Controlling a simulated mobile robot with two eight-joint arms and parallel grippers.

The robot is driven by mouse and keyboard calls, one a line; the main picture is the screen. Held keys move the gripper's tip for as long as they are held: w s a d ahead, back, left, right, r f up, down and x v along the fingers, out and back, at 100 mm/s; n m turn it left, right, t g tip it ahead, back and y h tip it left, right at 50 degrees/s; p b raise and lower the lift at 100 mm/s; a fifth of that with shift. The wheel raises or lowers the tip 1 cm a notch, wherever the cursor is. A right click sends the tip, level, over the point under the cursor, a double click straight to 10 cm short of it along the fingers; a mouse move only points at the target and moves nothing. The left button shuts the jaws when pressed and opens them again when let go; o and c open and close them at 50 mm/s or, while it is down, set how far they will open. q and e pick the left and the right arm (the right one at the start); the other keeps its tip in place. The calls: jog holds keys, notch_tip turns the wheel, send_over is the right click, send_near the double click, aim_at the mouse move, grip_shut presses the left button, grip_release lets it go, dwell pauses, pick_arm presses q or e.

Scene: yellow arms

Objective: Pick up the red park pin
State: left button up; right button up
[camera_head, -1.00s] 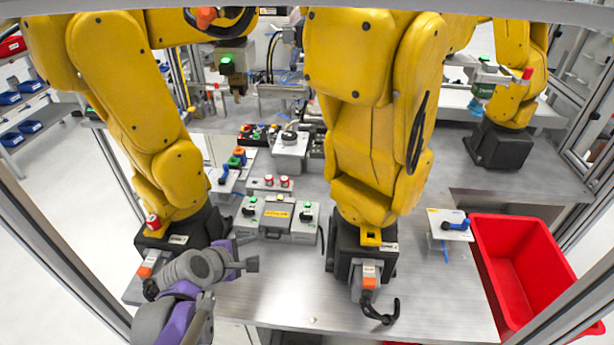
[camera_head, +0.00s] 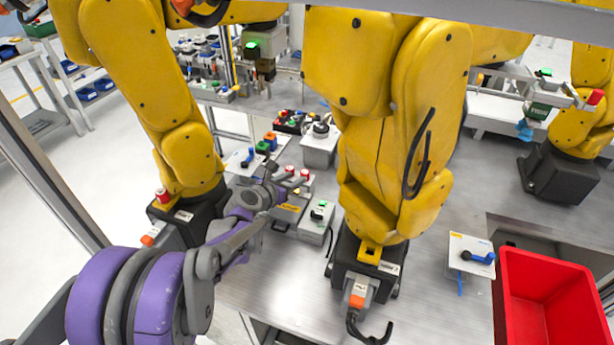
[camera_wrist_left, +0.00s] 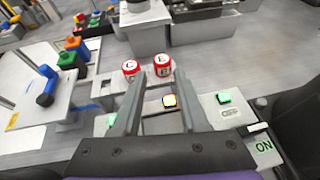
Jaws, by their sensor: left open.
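Two red-capped pins stand side by side on a grey fixture, one marked C (camera_wrist_left: 131,68) and one marked E (camera_wrist_left: 162,65) in the left wrist view. In the head view they show as small red tops, left (camera_head: 290,169) and right (camera_head: 305,173). I cannot tell which one is the park pin. My left gripper (camera_head: 275,181) is open and empty, reaching over the fixture from the near left. In the left wrist view its fingers (camera_wrist_left: 159,75) point toward the pins, with no clear contact. My right gripper is out of view.
Yellow arms stand close on both sides of the fixture. A plate with a blue handle (camera_wrist_left: 48,84) is to the left. A red bin (camera_head: 548,292) stands at the right.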

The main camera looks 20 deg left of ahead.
aim_at(304, 174)
pick_arm(q)
jog(key=p+x, duration=0.1)
jog(key=x, duration=0.6)
jog(key=shift+w+d, duration=0.1)
jog(key=shift+d, duration=0.05)
jog(key=shift+r, duration=0.1)
jog(key=shift+c, duration=0.7)
grip_shut()
